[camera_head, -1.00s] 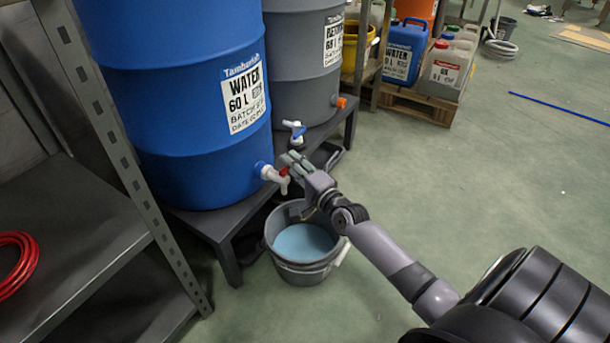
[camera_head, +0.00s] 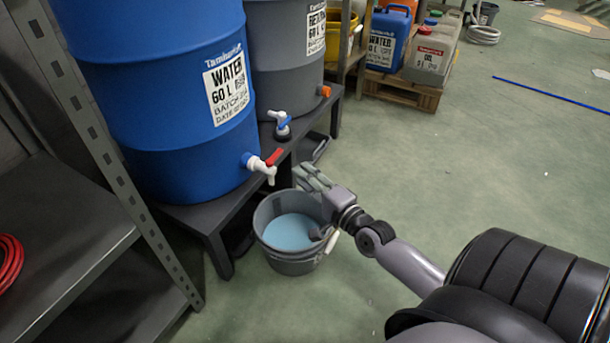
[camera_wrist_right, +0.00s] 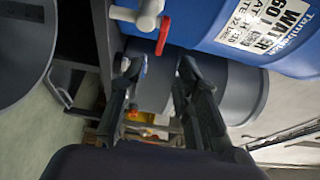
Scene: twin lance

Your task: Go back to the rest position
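My right gripper (camera_head: 311,178) is above the right side of the bucket's rim, clear of the tap and empty. Its two fingers stand apart in the right wrist view (camera_wrist_right: 160,78). The blue water drum (camera_head: 165,110) has a white tap (camera_head: 262,168) with a red handle (camera_head: 275,156). The red handle also shows in the right wrist view (camera_wrist_right: 163,36). The grey bucket (camera_head: 283,264) stands on the floor by the drum stand, with pale blue liquid (camera_head: 290,232) in it. No stream shows below the tap. My left gripper is not in view.
A grey drum (camera_head: 285,65) with a blue-handled tap (camera_head: 283,122) stands beside the blue one on a dark stand (camera_head: 218,212). A metal shelf (camera_head: 70,235) is at the left. A pallet (camera_head: 402,92) with canisters is behind. Open floor lies right.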

